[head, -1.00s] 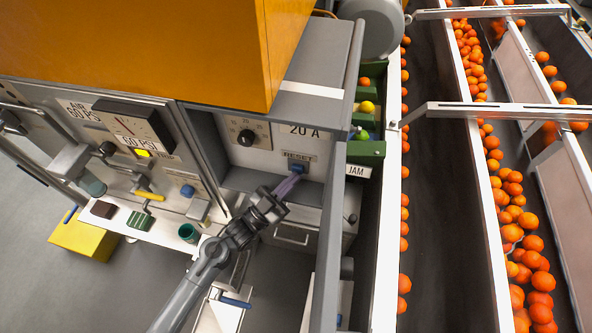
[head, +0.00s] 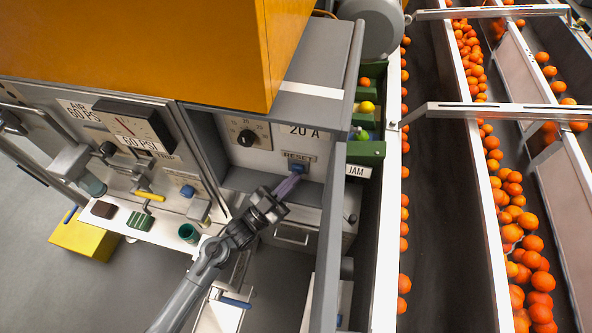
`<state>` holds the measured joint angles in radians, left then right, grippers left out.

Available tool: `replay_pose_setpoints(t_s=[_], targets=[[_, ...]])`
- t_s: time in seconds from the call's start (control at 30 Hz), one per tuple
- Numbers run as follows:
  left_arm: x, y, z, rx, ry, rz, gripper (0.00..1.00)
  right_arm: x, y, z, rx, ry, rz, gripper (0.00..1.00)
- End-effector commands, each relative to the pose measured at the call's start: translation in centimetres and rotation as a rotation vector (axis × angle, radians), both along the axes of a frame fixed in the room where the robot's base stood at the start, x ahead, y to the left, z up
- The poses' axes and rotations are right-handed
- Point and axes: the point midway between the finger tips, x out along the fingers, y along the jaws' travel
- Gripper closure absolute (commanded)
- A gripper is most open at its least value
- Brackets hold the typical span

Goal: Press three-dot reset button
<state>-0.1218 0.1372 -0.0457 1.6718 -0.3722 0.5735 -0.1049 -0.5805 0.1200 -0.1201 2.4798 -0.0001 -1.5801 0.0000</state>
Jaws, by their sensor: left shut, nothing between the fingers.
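A blue button (head: 297,167) sits under a RESET label (head: 298,157) on the grey panel, below the "20 A" marking. Any dots on it are too small to make out. My left gripper (head: 291,179) is shut and empty, its purplish fingers pointing up at the button. The fingertips are at the button's lower edge; I cannot tell whether they touch it. The TRIP lamp (head: 143,154) on the left panel is dark. My right gripper is not in view.
Another blue button (head: 187,191) is on the left panel. A black dial (head: 246,138) is above and left of the reset button. A grey upright (head: 334,190) stands close right of the gripper. An orange housing (head: 180,50) overhangs the panels.

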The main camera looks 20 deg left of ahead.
Motion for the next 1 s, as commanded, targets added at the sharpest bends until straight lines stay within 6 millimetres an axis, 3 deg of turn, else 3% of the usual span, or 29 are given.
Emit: replay_pose_setpoints(t_s=[0.63,1.0], targets=[[-1.2,-0.2,0.1,0.000,0.001,0.000,1.00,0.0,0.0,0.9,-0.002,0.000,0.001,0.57],[-4.5,-0.7,0.2,0.000,0.002,-0.001,1.00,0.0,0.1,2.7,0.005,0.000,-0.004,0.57]])
